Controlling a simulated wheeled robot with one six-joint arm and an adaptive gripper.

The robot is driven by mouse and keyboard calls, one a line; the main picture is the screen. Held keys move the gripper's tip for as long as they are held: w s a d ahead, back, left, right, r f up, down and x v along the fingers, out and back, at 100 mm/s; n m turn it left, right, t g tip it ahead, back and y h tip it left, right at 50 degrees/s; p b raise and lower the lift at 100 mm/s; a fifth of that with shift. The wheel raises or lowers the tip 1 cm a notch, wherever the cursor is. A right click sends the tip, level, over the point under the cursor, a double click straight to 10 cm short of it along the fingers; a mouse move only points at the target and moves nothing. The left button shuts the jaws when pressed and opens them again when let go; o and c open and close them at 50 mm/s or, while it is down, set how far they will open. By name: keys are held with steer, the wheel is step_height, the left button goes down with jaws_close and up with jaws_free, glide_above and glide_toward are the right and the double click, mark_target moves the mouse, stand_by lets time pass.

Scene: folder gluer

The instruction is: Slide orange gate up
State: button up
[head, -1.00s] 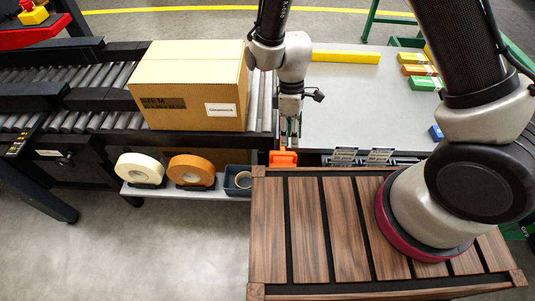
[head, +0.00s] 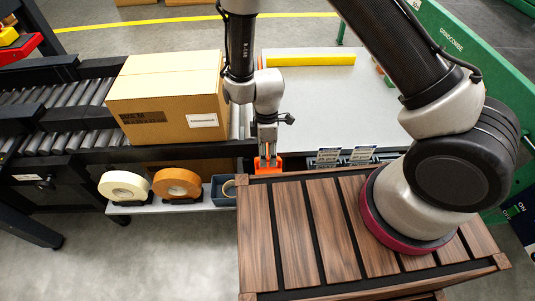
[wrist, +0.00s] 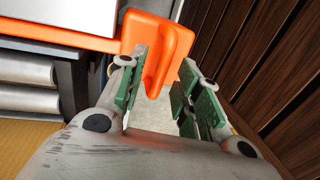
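The orange gate (head: 268,165) stands at the right end of the roller conveyor, beside the grey table. In the wrist view, its orange handle (wrist: 165,45) is a block with a raised fin, joined to an orange bar (wrist: 60,33) that runs off to the left. My gripper (wrist: 163,62) points down at the handle. Its two green-padded fingers are spread, with the fin between their tips. The left finger is close to the fin, and I cannot tell whether it touches. A gap shows on the right side. In the head view my gripper (head: 267,150) is just above the gate.
A cardboard box (head: 168,100) sits on the rollers just left of my arm. Tape rolls (head: 177,183) and a blue bin (head: 222,190) are on a low shelf. A wood-slatted top (head: 300,235) lies close in front. A yellow bar (head: 310,59) lies on the grey table (head: 335,105).

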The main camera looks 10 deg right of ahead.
steer(key=shift+c, duration=0.2)
jaws_close()
steer(key=shift+r, duration=2.75)
steer(key=shift+o, duration=0.2)
jaws_free()
